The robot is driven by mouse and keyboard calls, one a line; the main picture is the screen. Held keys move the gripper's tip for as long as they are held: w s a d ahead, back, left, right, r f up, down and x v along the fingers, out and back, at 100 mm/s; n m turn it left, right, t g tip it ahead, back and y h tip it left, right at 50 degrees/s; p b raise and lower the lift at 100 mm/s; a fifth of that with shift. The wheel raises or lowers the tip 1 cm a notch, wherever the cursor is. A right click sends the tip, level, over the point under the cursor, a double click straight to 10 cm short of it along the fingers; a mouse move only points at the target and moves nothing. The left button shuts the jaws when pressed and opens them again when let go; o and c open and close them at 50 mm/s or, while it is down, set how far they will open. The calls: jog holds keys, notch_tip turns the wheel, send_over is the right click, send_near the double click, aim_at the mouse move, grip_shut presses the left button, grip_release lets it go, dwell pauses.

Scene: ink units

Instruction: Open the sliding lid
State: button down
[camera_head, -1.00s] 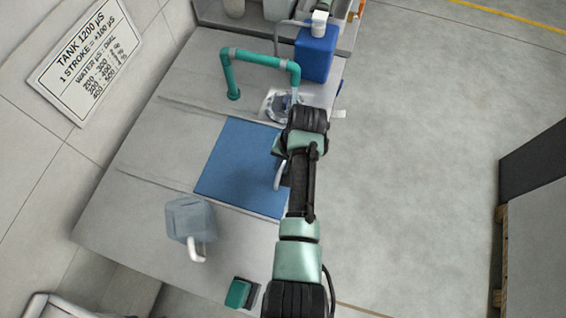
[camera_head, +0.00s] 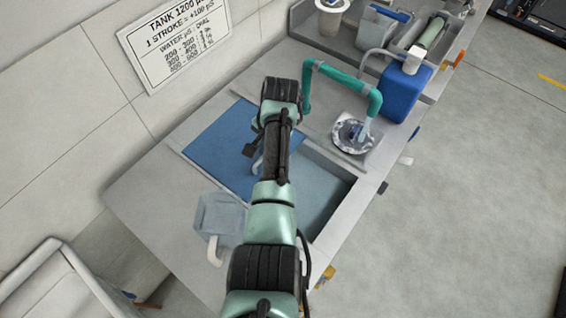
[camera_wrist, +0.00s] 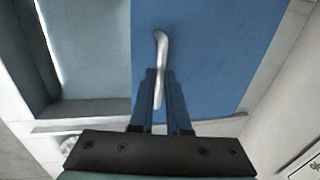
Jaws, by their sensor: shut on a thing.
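The blue sliding lid (camera_head: 222,148) lies on the grey counter, shifted left, with an opening (camera_head: 322,190) uncovered on its right. In the wrist view the lid (camera_wrist: 215,50) fills the middle, and the dark-rimmed opening (camera_wrist: 85,55) shows on the left. A pale curved handle (camera_wrist: 161,60) stands on the lid. My gripper (camera_wrist: 160,85) is shut on this handle. In the head view my arm covers most of the handle and the gripper (camera_head: 255,150).
A clear jug (camera_head: 218,218) stands at the counter's near left. A teal pipe (camera_head: 340,75) arches over a round drain basin (camera_head: 351,135). A blue container (camera_head: 402,92) stands behind it. A wall sign (camera_head: 175,40) hangs at upper left.

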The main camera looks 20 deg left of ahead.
jog(key=shift+w+a+r, duration=0.1)
jog(key=shift+w+a, duration=0.1)
jog(key=shift+a, duration=0.15)
jog(key=c, duration=0.9)
grip_release()
jog(key=shift+d, duration=0.1)
jog(key=r, duration=0.4)
jog(key=d+r, duration=0.1)
jog(key=r, duration=0.3)
jog(key=d+r, duration=0.1)
jog(key=r, duration=0.3)
jog(key=shift+s+d+r, duration=0.2)
jog(key=shift+s+r, duration=0.1)
jog(key=shift+s, duration=0.1)
